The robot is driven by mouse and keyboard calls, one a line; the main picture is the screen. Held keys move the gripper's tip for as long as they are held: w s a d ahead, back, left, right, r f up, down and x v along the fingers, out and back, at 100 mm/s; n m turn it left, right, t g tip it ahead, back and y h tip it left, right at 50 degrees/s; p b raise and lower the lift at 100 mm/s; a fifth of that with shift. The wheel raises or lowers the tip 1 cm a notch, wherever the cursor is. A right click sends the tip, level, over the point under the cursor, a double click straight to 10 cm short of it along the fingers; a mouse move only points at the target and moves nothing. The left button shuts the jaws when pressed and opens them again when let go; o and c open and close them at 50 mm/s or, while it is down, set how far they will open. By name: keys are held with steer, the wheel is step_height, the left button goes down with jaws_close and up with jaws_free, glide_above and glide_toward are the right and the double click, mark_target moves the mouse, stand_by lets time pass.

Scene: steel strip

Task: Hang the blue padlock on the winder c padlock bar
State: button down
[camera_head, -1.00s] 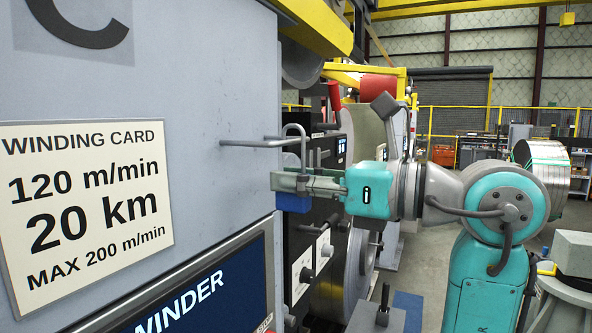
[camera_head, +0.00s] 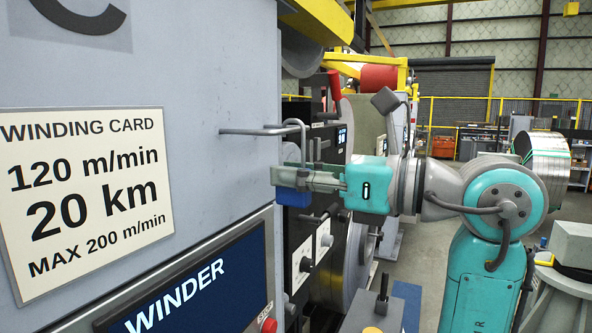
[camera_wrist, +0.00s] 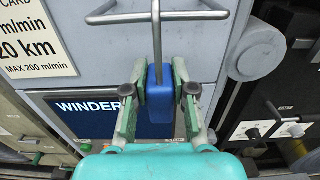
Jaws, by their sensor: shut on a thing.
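The blue padlock (camera_head: 293,197) hangs upright below my gripper (camera_head: 304,180), with its grey shackle rising above the fingers. In the wrist view, the padlock body (camera_wrist: 160,97) sits between the two green finger pads, and my gripper (camera_wrist: 160,85) is shut on it. The winder c padlock bar (camera_head: 243,131) is a thin grey rod sticking out from the grey panel. The shackle's top bend shows just above the bar's outer end in the head view. In the wrist view, the shackle crosses the bar (camera_wrist: 110,18). I cannot tell whether they touch.
The grey winder panel carries a winding card (camera_head: 85,185) and a dark WINDER sign (camera_head: 195,285). Control knobs (camera_head: 305,264) and a red lever (camera_head: 334,88) are behind the gripper. A red button (camera_head: 269,325) is low on the panel.

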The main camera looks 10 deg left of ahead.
steer(key=shift+f, duration=0.2)
steer(key=c, duration=0.9)
jaws_free()
steer(key=shift+o, duration=0.2)
